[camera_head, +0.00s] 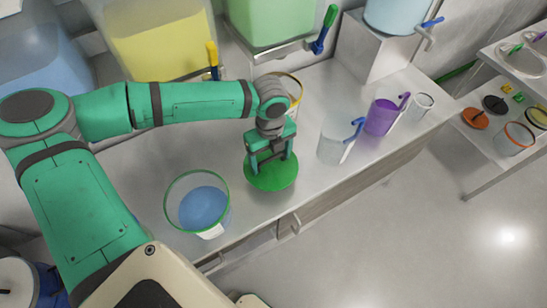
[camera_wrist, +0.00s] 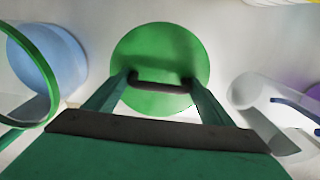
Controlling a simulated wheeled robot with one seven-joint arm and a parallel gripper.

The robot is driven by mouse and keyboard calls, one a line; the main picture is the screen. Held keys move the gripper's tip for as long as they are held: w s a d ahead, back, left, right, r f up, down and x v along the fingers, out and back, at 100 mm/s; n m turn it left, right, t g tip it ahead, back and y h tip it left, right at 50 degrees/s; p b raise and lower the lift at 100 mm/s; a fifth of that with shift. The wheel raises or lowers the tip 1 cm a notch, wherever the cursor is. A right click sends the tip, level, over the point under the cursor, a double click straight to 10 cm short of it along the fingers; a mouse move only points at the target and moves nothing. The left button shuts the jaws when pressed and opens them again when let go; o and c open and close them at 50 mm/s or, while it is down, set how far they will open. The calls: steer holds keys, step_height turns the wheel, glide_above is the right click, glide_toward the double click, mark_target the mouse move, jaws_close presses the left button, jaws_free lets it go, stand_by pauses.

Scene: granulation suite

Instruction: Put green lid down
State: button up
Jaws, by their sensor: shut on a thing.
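The green lid (camera_head: 272,176) is a round flat disc with a dark handle, at the counter's front part between a green-rimmed container and a clear one. It fills the middle of the wrist view (camera_wrist: 160,55). My gripper (camera_head: 268,158) is above the lid, shut on its dark handle; the fingers (camera_wrist: 160,85) reach its two ends in the wrist view. I cannot tell whether the lid touches the counter. The green-rimmed clear container (camera_head: 170,207) with blue contents stands open to the left of the lid.
A clear container (camera_head: 334,145) with a blue handle stands right of the lid, with a purple one (camera_head: 382,116) beyond. A yellow-rimmed container (camera_head: 293,88) is behind my wrist. Large bins with taps line the back.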

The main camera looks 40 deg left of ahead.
mark_target(271, 164)
steer(key=shift+f, duration=2.7)
steer(key=shift+f, duration=0.15)
steer(key=o, duration=1.1)
steer(key=shift+w, duration=0.1)
steer(key=shift+r, duration=0.3)
step_height(271, 164, up, 12)
steer(key=shift+f, duration=0.15)
